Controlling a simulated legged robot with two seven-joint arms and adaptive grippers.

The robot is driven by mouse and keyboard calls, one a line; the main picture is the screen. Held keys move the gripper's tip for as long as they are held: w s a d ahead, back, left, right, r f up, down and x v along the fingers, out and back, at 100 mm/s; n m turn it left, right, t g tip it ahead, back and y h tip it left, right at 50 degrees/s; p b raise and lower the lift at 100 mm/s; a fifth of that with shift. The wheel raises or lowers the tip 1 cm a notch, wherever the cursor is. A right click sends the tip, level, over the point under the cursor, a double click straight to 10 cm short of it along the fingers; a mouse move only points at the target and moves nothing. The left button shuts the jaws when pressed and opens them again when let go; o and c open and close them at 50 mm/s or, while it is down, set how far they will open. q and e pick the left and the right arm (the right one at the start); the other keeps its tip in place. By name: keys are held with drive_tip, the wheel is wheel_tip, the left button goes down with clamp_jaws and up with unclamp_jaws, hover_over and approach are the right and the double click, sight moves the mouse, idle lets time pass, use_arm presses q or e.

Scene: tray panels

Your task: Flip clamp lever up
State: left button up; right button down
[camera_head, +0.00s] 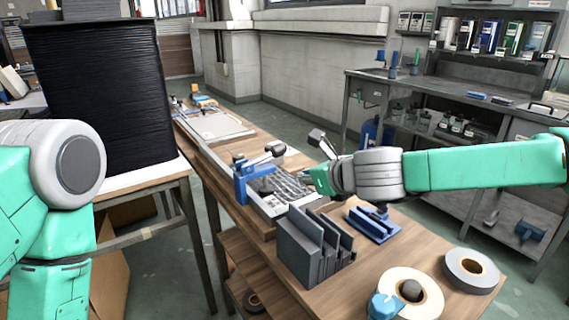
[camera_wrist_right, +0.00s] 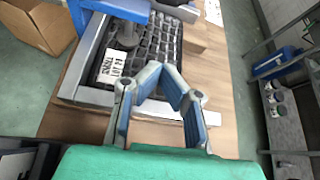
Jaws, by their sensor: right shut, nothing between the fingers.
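A blue clamp (camera_head: 240,184) stands at the left edge of a grey tray panel with a grid (camera_head: 290,186). Its grey lever with a dark end (camera_head: 274,149) slants up to the right. A second dark-ended lever (camera_head: 318,139) rises behind my right gripper; its base is hidden. My right gripper (camera_head: 313,181) is over the panel's right side, its fingers partly hidden by my wrist. In the right wrist view the gripper (camera_wrist_right: 163,72) is shut and empty, with the panel (camera_wrist_right: 160,40), clamp body (camera_wrist_right: 118,8) and dark clamp foot (camera_wrist_right: 127,36) beyond it.
Grey upright plates (camera_head: 312,250), a blue block (camera_head: 372,224), tape rolls (camera_head: 470,268) and a blue-topped item (camera_head: 384,306) occupy the near bench (camera_head: 432,235). A tall black stack (camera_head: 100,95) stands left. Shelving (camera_head: 450,90) lines the right.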

sight(287, 189)
drive_tip(key=b+x, duration=0.1)
drive_tip(key=x, duration=0.8)
drive_tip(key=shift+s+f, duration=0.1)
drive_tip(key=r, duration=0.3)
drive_tip(key=shift+a+r, duration=0.3)
drive_tip(key=shift+r, duration=0.25)
drive_tip(key=shift+r, duration=0.15)
drive_tip(key=shift+r, duration=0.25)
